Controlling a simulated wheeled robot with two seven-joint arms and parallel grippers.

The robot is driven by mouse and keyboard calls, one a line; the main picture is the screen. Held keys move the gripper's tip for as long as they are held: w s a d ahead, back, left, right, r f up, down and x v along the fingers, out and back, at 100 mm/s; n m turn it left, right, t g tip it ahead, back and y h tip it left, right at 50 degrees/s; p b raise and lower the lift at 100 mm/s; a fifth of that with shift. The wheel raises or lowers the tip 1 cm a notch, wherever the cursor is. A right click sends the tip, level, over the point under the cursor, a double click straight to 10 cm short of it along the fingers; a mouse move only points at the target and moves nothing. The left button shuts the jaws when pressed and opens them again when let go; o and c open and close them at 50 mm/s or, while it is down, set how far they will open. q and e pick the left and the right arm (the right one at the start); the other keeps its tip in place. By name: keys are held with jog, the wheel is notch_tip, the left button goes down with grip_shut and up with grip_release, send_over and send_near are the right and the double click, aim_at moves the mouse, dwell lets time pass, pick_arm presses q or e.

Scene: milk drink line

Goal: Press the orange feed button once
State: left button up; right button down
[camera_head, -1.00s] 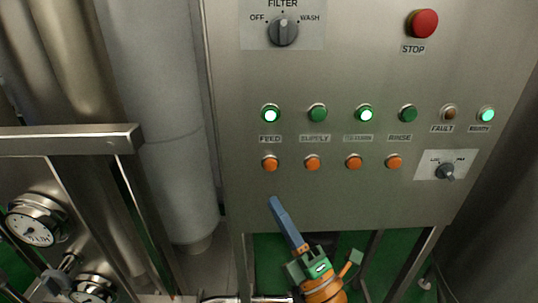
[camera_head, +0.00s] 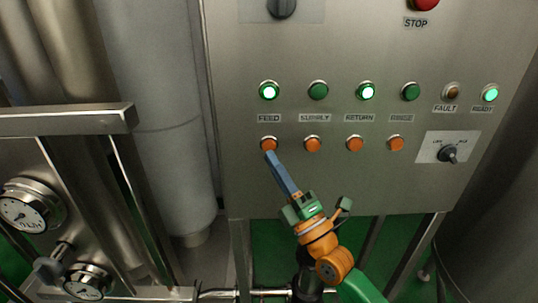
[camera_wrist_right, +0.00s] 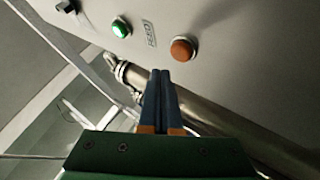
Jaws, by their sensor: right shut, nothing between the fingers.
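The orange feed button (camera_head: 268,143) is at the left end of the row of orange buttons, under the FEED label (camera_head: 269,118) and a lit green lamp (camera_head: 269,91). My right gripper (camera_head: 270,155) is shut and empty, its blue fingertips just under the button in the head view. In the right wrist view, the closed fingers (camera_wrist_right: 160,72) point toward the panel, and the feed button (camera_wrist_right: 183,49) shows just beyond and right of their tips with a small gap in the picture. Contact does not show. My left gripper is not in view.
Three more orange buttons (camera_head: 313,144) continue the row to the right. A selector switch (camera_head: 448,154) sits right of them, and the red stop button (camera_head: 425,3) is at the top. Pipes and gauges (camera_head: 27,207) stand left of the steel panel (camera_head: 330,190).

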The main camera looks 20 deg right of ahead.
aim_at(260, 133)
jog(key=shift+w+d, duration=0.25)
jog(key=shift+w, duration=0.5)
dwell(1.5)
jog(key=shift+w+d+b, duration=0.1)
jog(key=shift+w+b, duration=0.25)
jog(key=shift+w, duration=0.05)
jog(key=shift+w+d+b, duration=0.15)
jog(key=shift+w+b, duration=0.15)
jog(key=shift+w, duration=0.05)
dwell(0.6)
jog(key=shift+r, duration=0.1)
jog(key=shift+s+a+p, duration=0.25)
jog(key=shift+s+p, duration=0.5)
jog(key=shift+s, duration=0.05)
